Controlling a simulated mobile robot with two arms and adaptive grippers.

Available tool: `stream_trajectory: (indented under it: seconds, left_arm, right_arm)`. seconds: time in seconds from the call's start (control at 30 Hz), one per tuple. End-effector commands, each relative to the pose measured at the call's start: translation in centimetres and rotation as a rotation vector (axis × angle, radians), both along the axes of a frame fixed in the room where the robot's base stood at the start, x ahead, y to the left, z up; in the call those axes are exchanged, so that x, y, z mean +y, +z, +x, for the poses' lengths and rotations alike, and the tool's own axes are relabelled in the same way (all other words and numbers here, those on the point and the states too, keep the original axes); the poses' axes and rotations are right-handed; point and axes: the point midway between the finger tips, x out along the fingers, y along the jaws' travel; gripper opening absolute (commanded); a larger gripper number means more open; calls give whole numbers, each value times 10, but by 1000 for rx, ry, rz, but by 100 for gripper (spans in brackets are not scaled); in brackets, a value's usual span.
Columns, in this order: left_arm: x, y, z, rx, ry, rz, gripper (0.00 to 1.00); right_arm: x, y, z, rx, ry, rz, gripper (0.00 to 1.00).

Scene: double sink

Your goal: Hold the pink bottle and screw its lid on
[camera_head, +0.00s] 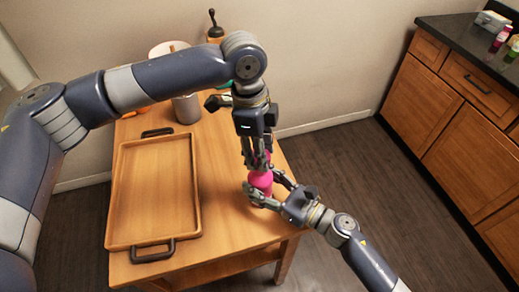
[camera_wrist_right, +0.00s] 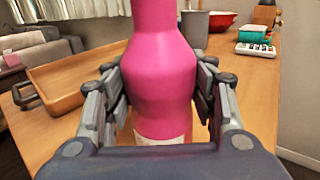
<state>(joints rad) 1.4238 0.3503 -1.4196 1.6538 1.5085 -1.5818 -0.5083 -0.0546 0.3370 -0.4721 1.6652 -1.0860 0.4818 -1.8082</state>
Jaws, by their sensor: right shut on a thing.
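The pink bottle (camera_head: 260,181) stands upright near the right edge of the wooden table. It also fills the middle of the right wrist view (camera_wrist_right: 160,75), with a pale band at its bottom. My right gripper (camera_head: 268,192) comes in from the right and is shut around the bottle's body, with fingers on both sides. My left gripper (camera_head: 257,158) points straight down at the bottle's top from above. Its fingertips are close around the top, but whether they are closed on anything is too small to tell. The lid cannot be made out separately; the bottle's top is outside the right wrist view.
A wooden tray (camera_head: 113,213) with black handles lies on the table's left half. Behind the bottle stand a grey cup (camera_wrist_right: 194,28), a red bowl (camera_wrist_right: 221,20) and a small device with buttons (camera_wrist_right: 255,49). A dark-topped wooden cabinet (camera_head: 440,105) is at the right.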

Motion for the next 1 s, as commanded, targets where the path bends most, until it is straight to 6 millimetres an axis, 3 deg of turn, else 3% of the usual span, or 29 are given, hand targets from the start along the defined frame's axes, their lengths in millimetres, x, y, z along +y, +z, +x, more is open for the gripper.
stream_trajectory:
  seconds: [0.4,1.0]
  left_arm:
    - [0,-18,0,2,0,-1,27]
    - [0,-19,0,2,0,-1,27]
  right_arm:
    - [0,0,0,1,0,-1,10]
    - [0,0,0,1,0,-1,10]
